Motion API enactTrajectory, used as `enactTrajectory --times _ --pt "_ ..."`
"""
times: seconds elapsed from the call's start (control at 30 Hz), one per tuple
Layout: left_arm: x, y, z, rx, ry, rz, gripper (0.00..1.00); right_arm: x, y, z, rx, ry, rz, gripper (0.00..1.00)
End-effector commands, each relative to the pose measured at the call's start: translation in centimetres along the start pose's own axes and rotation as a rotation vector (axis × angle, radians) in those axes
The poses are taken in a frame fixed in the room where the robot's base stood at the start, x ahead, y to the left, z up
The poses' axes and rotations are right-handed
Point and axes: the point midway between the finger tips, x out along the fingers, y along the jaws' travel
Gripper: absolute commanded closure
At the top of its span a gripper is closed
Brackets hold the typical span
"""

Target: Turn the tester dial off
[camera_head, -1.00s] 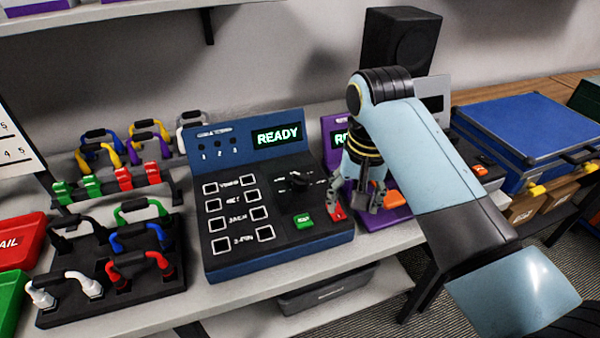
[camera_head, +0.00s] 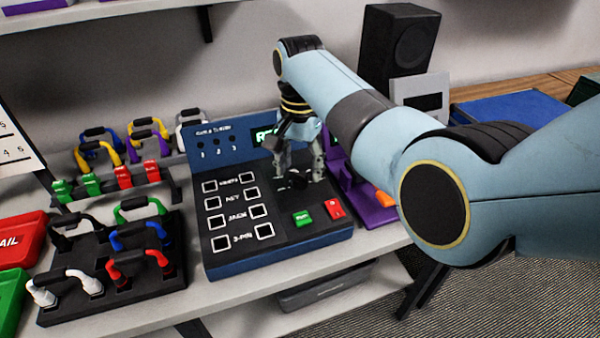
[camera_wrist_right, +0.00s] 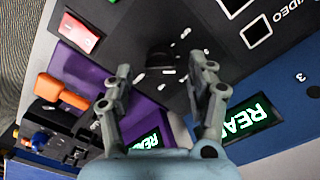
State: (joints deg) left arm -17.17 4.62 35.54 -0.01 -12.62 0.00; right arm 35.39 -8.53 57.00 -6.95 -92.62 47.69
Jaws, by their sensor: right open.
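The blue cable tester (camera_head: 225,258) stands on the shelf with a black sloped panel. Its black dial (camera_head: 299,180) is on the right of the panel and partly hidden by my gripper. In the right wrist view the dial (camera_wrist_right: 160,62) lies just beyond and between the fingertips, with white marks around it. My right gripper (camera_head: 300,172) is open and empty above the dial, pointing down at it; it also shows in the right wrist view (camera_wrist_right: 165,80). Whether the fingers touch the dial cannot be told. The tester screen (camera_head: 262,136) is mostly covered. My left gripper is not in view.
A green button (camera_head: 303,218) and a red switch (camera_head: 334,209) sit below the dial. A purple tester (camera_head: 372,212) stands close to the right. Cable racks (camera_head: 75,313) and a red FAIL tray (camera_head: 20,238) are on the left. A speaker (camera_head: 398,50) stands behind.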

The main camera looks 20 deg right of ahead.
Motion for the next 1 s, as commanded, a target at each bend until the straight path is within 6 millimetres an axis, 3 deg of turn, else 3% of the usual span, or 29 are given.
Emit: enactTrajectory --times 0.2,0.5,0.9,1.0 --pt "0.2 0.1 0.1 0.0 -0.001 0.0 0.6 2.2 0.0 0.0 0.0 0.0 -0.001 0.43" --pt "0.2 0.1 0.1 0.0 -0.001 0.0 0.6 2.4 0.0 0.0 0.0 0.001 -0.001 0.43" --pt "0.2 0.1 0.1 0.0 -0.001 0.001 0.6 2.4 0.0 0.0 0.0 0.001 -0.001 0.95" --pt "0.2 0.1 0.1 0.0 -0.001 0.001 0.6 2.4 0.0 0.0 -0.001 0.001 -0.001 0.99"
